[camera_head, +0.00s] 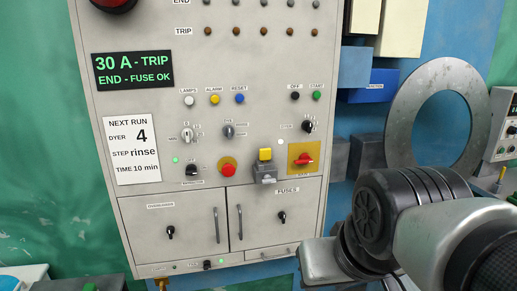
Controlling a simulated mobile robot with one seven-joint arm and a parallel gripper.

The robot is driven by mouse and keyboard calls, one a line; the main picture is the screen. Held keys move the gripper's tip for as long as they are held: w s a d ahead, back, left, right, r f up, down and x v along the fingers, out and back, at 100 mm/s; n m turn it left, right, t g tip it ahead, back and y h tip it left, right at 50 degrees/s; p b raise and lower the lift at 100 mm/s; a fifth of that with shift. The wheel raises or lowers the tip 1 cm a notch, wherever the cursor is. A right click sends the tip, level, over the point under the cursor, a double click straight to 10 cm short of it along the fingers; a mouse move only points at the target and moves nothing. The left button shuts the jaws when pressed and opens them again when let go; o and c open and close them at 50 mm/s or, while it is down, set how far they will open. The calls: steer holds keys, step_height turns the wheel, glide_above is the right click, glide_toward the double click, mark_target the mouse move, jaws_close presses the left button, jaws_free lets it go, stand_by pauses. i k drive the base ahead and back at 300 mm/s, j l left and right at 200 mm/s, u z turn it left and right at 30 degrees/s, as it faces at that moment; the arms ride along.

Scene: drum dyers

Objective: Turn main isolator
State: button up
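A red rotary handle (304,160) sits on a yellow square plate on the right side of the grey control panel (140,222). It looks like the main isolator; its label is too small to read. The handle lies roughly level, tilted slightly. My arm reaches in from the lower right, in front of the panel's lower right corner. The arm is below and right of the red handle and appears apart from it. The fingers of my gripper do not show.
Left of the handle are a yellow-topped grey box (265,166) and a red push button (227,169). Below are two cabinet doors with upright handles (216,225). A large grey ring (438,115) stands right of the panel. The space before the panel's upper part is clear.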

mark_target(305, 158)
steer(key=i+j+z, duration=0.25)
steer(key=i, duration=0.2)
steer(key=i+j+z, duration=0.25)
steer(key=i, duration=0.25)
steer(key=k+j+u, duration=0.1)
steer(key=j+u, duration=0.35)
steer(key=k+j, duration=0.1)
steer(key=i+u, duration=0.15)
steer(key=k+j, duration=0.05)
